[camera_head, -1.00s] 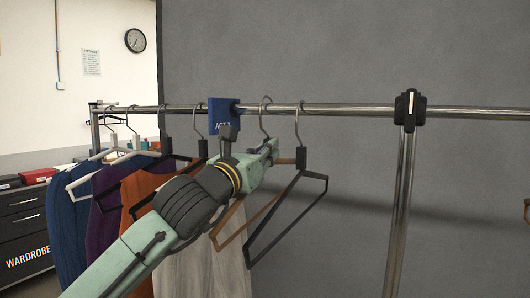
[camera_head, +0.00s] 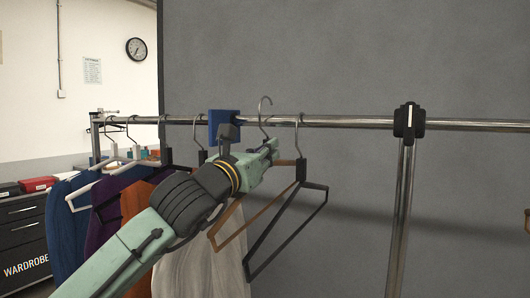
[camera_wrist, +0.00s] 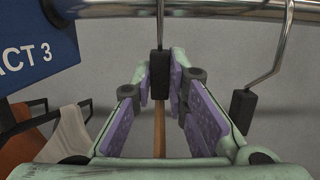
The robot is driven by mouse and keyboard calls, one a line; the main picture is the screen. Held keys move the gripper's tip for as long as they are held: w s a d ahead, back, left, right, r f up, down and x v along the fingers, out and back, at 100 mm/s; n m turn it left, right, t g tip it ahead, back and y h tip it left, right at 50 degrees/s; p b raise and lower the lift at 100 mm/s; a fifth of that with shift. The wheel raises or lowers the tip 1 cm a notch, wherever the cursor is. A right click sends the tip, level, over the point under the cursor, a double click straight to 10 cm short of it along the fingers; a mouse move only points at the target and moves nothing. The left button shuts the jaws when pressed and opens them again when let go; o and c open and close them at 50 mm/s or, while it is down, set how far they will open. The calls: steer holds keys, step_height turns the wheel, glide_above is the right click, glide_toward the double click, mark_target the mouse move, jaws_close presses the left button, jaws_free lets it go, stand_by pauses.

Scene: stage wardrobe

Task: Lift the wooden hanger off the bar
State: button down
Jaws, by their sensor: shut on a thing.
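The wooden hanger (camera_head: 255,220) has a brown frame, a dark neck block and a metal hook. My gripper (camera_head: 273,150) is shut on the hanger just below its hook. In the wrist view the fingers (camera_wrist: 161,82) close around the dark neck block (camera_wrist: 160,72), with a strip of wood below it. The hook's top stands clearly above the metal bar (camera_head: 350,121), higher than the neighbouring hook. I cannot tell whether the hook's open end has cleared the bar. My gripper hides part of the hanger's shoulders.
An empty black hanger (camera_head: 301,203) hangs close on the right. A blue sign (camera_head: 222,122) and several hangers with clothes, including a white garment (camera_head: 205,262), are on the left. A rail post (camera_head: 400,220) stands to the right, with bare bar between.

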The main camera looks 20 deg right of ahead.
steer(key=shift+r+v, duration=0.25)
steer(key=shift+v, duration=1)
steer(key=shift+r+v, duration=0.25)
steer(key=shift+v, duration=1.05)
steer(key=shift+r+v, duration=0.25)
steer(key=shift+v, duration=1)
steer(key=shift+s+a, duration=0.15)
steer(key=shift+a, duration=0.05)
steer(key=shift+s+a, duration=0.3)
steer(key=shift+a, duration=0.15)
steer(key=r+b+v, duration=0.2)
steer(key=r+v, duration=0.1)
steer(key=v, duration=1.6)
steer(key=s+a+r+b+v, duration=0.1)
steer(key=r+v, duration=0.3)
steer(key=v, duration=1.5)
steer(key=shift+r+b, duration=0.2)
steer(key=shift+b, duration=0.25)
